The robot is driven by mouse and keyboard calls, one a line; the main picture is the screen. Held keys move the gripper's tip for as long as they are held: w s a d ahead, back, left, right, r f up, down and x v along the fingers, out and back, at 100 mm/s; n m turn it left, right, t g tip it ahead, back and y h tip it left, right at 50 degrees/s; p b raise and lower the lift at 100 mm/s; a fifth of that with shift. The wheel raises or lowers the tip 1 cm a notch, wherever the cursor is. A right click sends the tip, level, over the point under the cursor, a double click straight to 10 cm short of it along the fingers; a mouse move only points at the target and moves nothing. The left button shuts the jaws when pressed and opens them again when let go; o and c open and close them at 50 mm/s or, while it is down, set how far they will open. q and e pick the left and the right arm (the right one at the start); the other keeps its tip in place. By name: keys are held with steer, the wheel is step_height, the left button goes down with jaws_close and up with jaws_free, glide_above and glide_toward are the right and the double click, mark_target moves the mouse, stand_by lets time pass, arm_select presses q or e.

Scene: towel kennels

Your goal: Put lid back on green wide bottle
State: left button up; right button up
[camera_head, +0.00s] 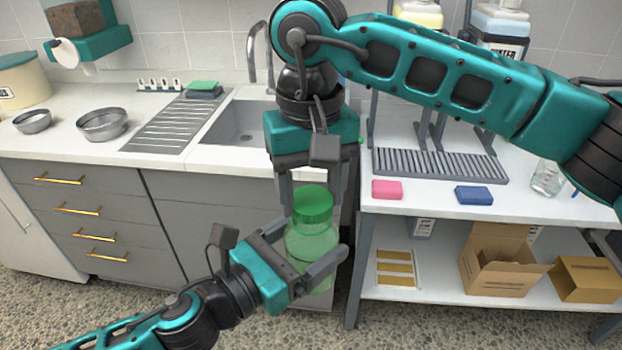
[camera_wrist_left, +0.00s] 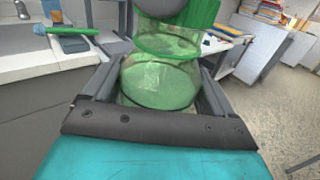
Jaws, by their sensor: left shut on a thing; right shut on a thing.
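The green wide bottle (camera_head: 308,243) is translucent and stands roughly upright in my left gripper (camera_head: 318,262), with its fingers around the body. It fills the middle of the left wrist view (camera_wrist_left: 160,82). The green lid (camera_head: 313,203) is at the bottle's mouth, between the fingers of my right gripper (camera_head: 312,200), which points down from above. The lid also shows at the top of the left wrist view (camera_wrist_left: 202,14). I cannot tell whether the lid is seated or just above the neck. Both grippers are shut on their things, held in front of the counter.
A sink (camera_head: 240,122) and two metal bowls (camera_head: 102,123) are on the counter behind. A drying rack (camera_head: 440,164), a pink sponge (camera_head: 387,190) and a blue sponge (camera_head: 474,195) lie on the right table. Cardboard boxes (camera_head: 500,262) sit on its lower shelf.

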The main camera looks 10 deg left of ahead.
steer(key=shift+f, duration=0.6)
stand_by(0.5)
